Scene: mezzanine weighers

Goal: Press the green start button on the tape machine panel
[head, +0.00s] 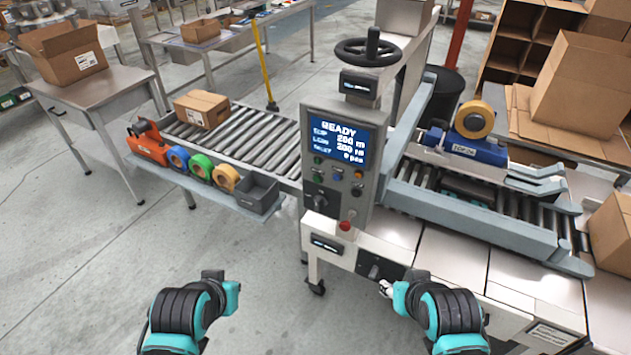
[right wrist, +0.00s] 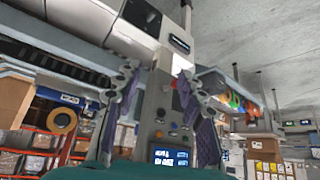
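The tape machine panel (head: 343,190) stands upright at the centre of the head view, with a lit blue screen reading READY. Small coloured buttons (head: 338,173) sit below the screen; they are too small for me to tell surely which is green. A red knob (head: 345,226) is at its lower edge. My right gripper (head: 387,288) is below and right of the panel, apart from it. In the right wrist view the panel (right wrist: 160,105) appears upside down between my spread, empty fingers. My left gripper (head: 214,275) is low left of the panel, its fingers unclear.
A roller conveyor (head: 270,135) carries a cardboard box (head: 202,108). A side shelf holds coloured tape rolls (head: 201,166) and a grey bin (head: 258,193). The tape head (head: 467,147) is at right. A handwheel (head: 368,50) stands above the panel. Floor at front left is clear.

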